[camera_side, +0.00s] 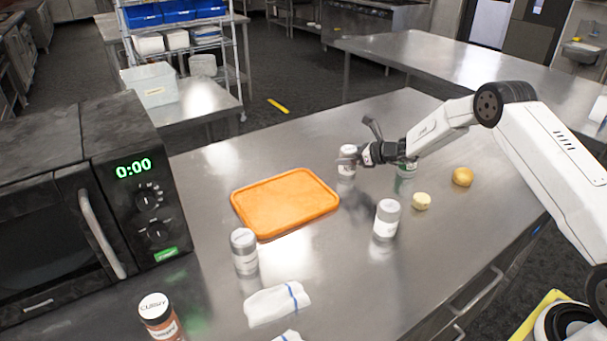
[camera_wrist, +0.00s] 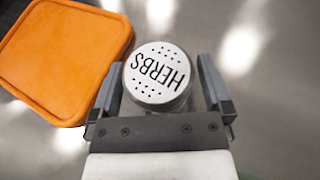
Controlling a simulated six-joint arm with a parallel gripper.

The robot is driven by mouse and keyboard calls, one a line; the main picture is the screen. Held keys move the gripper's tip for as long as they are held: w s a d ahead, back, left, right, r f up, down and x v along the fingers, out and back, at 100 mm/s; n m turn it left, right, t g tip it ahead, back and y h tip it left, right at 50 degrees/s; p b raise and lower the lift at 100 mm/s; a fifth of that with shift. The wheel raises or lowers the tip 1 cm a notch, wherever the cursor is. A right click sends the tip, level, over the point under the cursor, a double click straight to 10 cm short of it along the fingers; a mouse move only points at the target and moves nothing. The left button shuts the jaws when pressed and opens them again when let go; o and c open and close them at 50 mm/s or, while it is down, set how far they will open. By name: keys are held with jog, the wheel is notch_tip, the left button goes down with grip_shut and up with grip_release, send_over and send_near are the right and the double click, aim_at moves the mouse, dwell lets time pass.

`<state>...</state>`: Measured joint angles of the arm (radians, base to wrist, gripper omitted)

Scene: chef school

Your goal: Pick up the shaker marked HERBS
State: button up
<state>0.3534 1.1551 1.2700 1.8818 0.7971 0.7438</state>
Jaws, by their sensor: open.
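The shaker marked HERBS (camera_wrist: 157,74) is in the middle of the wrist view, its white holed lid facing the camera. My gripper (camera_wrist: 160,88) is open, with one finger on each side of the lid. A narrow gap shows at the right finger; I cannot tell whether the left finger touches. In the side view my gripper (camera_side: 362,153) is at a white-lidded shaker (camera_side: 347,168) standing upright on the steel table, right of the orange board. Its label is unreadable there, but its place matches the HERBS shaker. Part of it is hidden by the gripper.
The orange board (camera_side: 285,203) lies to the left. A green-bodied shaker (camera_side: 405,182) stands behind my wrist. Other shakers (camera_side: 386,222) (camera_side: 245,252) and a red-brown one (camera_side: 160,316) stand nearer. Two potatoes (camera_side: 462,177) (camera_side: 421,201), a folded cloth (camera_side: 277,303) and a microwave (camera_side: 95,190) are around.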

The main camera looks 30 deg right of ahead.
aim_at(349, 149)
jog(key=shift+c, duration=0.2)
grip_shut()
jog(key=shift+r, duration=0.2)
jog(key=shift+r, duration=1.4)
jog(key=s+a+r, duration=0.2)
jog(key=s+r, duration=0.8)
jog(key=s, duration=0.4)
jog(key=shift+w, duration=0.1)
